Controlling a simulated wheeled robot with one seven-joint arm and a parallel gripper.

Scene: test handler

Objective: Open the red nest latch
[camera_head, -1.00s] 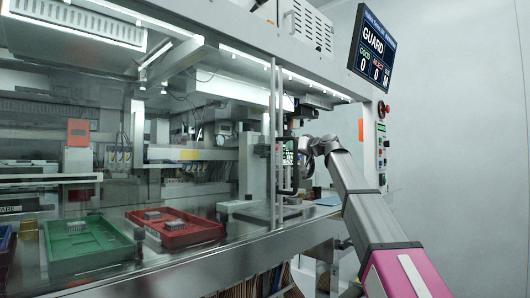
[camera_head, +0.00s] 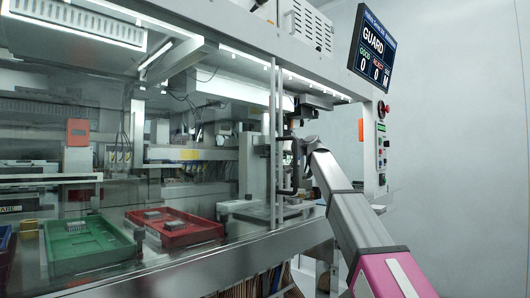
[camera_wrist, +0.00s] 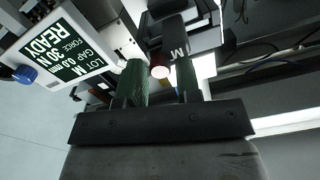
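My gripper (camera_wrist: 160,68) shows in the wrist view with its two dark green fingers apart. A small round pinkish-red knob (camera_wrist: 160,72) appears between the fingertips, with a black block marked "M" (camera_wrist: 177,42) just above it. I cannot tell whether the knob is the red nest latch, or how far it is from the fingers. No contact is visible. In the head view my arm reaches to the machine's right-hand opening, and the fingers cannot be made out there.
A display reading READY, 30 N, gap 0.0 mm (camera_wrist: 70,62) is at the wrist view's left. A clear guard with metal posts (camera_head: 273,150) stands left of my arm. Green (camera_head: 60,262) and red (camera_head: 205,232) trays lie behind it. A GUARD screen (camera_head: 372,47) hangs above.

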